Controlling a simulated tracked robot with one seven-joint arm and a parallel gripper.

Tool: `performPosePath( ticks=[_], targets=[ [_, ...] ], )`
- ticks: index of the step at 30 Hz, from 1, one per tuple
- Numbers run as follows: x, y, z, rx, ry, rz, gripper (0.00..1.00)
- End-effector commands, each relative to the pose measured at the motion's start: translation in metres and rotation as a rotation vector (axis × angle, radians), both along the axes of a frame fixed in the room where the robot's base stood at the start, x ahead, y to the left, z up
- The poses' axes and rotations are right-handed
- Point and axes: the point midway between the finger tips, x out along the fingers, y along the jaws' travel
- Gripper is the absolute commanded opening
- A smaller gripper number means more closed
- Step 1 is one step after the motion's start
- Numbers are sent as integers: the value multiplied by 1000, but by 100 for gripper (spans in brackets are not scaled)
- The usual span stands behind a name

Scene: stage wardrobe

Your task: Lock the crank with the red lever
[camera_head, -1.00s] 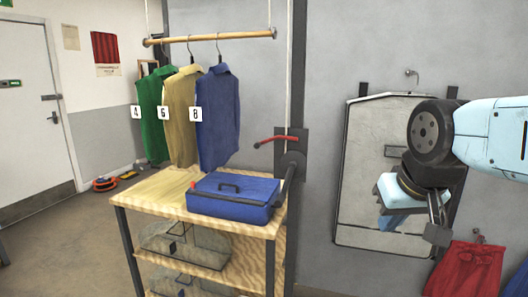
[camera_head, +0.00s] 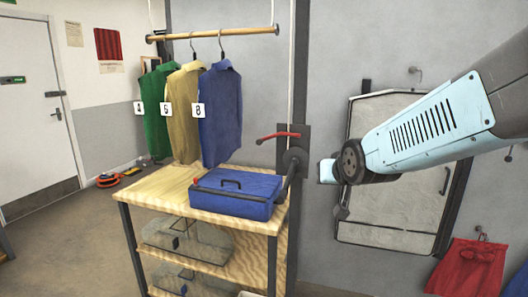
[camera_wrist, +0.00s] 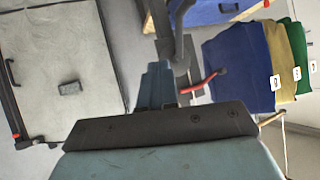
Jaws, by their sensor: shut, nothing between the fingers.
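The red lever (camera_head: 278,137) sticks out left from a dark plate on the post, slanting slightly. The crank (camera_head: 290,172) is just below it, its dark arm slanting down-left beside the blue case. In the wrist view the red lever (camera_wrist: 202,82) lies right of my fingers and the crank (camera_wrist: 180,35) lies beyond them. My gripper (camera_wrist: 157,70) is shut and empty, with a visible gap to the red lever. In the head view my arm's end is right of the crank, and the fingers are hard to make out.
A blue case (camera_head: 236,193) sits on a wooden shelf unit (camera_head: 150,184) left of the crank. Green, yellow and blue garments (camera_head: 220,115) hang from a wooden bar (camera_head: 215,33). A framed panel (camera_head: 390,215) stands behind my arm. A red cloth (camera_head: 466,268) hangs at lower right.

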Motion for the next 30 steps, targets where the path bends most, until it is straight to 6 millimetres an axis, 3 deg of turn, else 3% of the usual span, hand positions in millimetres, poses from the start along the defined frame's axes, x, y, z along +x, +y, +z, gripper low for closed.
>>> performPosePath(
  ticks=[6, 13, 20, 30],
  targets=[
    [55, 34, -13, 86, -198, 29, 0],
    [90, 68, -23, 203, -410, 59, 0],
    [104, 98, -34, 340, -612, 90, 0],
    [97, 118, -43, 479, -803, 117, 0]
  ],
)
